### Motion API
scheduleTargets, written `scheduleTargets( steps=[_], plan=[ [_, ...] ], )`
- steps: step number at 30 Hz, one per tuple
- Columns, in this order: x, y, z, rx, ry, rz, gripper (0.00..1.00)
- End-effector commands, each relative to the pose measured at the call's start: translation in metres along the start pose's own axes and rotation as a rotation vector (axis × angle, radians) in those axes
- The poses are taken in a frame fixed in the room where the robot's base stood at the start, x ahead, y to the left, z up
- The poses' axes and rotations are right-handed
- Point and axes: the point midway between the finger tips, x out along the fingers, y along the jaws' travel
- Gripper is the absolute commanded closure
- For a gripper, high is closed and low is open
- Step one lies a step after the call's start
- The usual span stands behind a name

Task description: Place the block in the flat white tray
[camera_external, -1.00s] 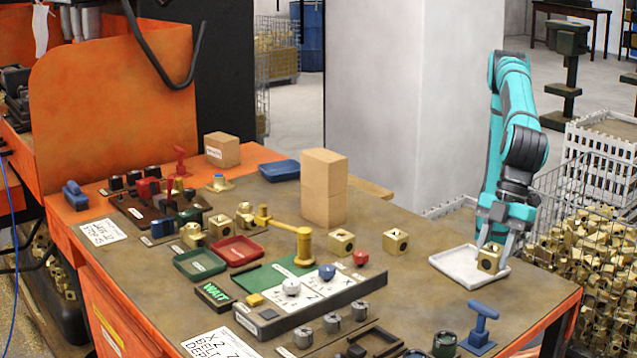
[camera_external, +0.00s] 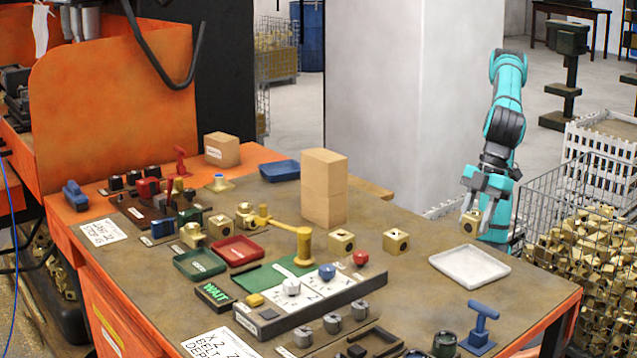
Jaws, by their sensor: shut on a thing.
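The flat white tray (camera_external: 470,266) lies empty near the right end of the workbench. My gripper (camera_external: 470,218) is shut on a brass block (camera_external: 469,224) with a dark hole in its face. It holds the block in the air above the back edge of the tray, apart from it. Two similar brass blocks stand on the bench to the left of the tray, one nearer (camera_external: 396,241) and one farther (camera_external: 341,241).
A mesh bin (camera_external: 590,240) full of brass parts stands right of the bench. A blue T-handle (camera_external: 480,322) stands in front of the tray.

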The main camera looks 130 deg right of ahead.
Motion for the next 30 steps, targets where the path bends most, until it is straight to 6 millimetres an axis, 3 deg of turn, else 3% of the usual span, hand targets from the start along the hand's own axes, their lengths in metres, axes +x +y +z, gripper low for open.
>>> scheduleTargets(
  steps=[6,16,22,30],
  plan=[
    [0.032,0.0,0.013,-0.002,0.0,0.0,1.0],
    [0.052,0.0,0.021,-0.001,0.001,0.0,1.0],
    [0.075,0.0,0.031,-0.002,0.0,0.0,1.0],
    [0.079,0.0,0.032,-0.001,0.001,-0.001,1.0]
  ],
)
